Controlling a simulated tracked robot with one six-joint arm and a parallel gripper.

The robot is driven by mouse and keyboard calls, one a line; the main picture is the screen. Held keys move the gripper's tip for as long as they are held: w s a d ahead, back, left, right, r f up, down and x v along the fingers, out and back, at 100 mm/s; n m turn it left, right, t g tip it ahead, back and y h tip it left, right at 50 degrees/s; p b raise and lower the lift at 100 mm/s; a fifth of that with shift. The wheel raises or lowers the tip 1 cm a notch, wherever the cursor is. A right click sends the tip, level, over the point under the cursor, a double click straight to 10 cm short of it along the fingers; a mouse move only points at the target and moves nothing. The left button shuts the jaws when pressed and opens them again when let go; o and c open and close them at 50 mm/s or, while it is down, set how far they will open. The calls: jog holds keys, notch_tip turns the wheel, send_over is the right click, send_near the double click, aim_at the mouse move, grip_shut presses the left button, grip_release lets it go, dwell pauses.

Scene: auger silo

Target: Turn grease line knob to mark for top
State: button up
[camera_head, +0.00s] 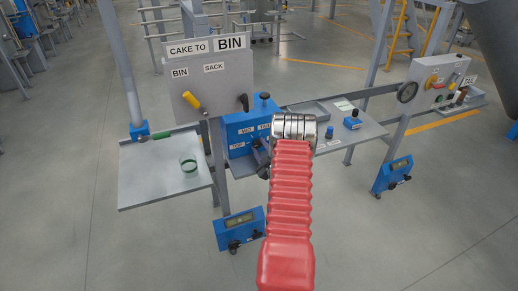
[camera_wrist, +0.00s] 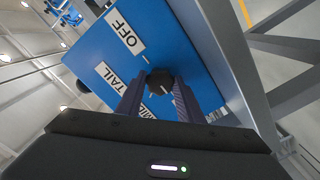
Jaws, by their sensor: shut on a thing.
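The blue grease line box (camera_head: 234,122) stands below the sign panel in the head view, with white labels for TOP, MID and TAIL. In the wrist view the blue face (camera_wrist: 185,40) shows OFF, TAIL and part of MID. The dark knob (camera_wrist: 160,79) sits between the two fingers of my gripper (camera_wrist: 160,90), which is shut on it. A short white line shows on or beside the knob; I cannot tell for sure which mark it points to. In the head view my gripper (camera_head: 260,152) is dark and partly hides the box front. TOP is not seen in the wrist view.
A grey shelf (camera_head: 150,185) with a green-rimmed cup (camera_head: 189,165) is at the left. The CAKE TO BIN panel (camera_head: 225,80) with a yellow lever (camera_head: 192,101) rises behind. A grey bench (camera_head: 350,130) lies to the right, and a blue meter box (camera_head: 240,229) hangs below.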

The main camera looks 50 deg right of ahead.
jog(key=shift+w+a+f, duration=0.2)
jog(key=shift+a, duration=0.15)
jog(key=o, duration=0.8)
jog(key=shift+c, duration=0.2)
jog(key=o, duration=0.3)
jog(key=shift+d+r, duration=0.1)
jog(key=shift+d, duration=0.05)
jog(key=shift+s, duration=0.1)
jog(key=v, duration=1.3)
jog(key=shift+s, duration=0.3)
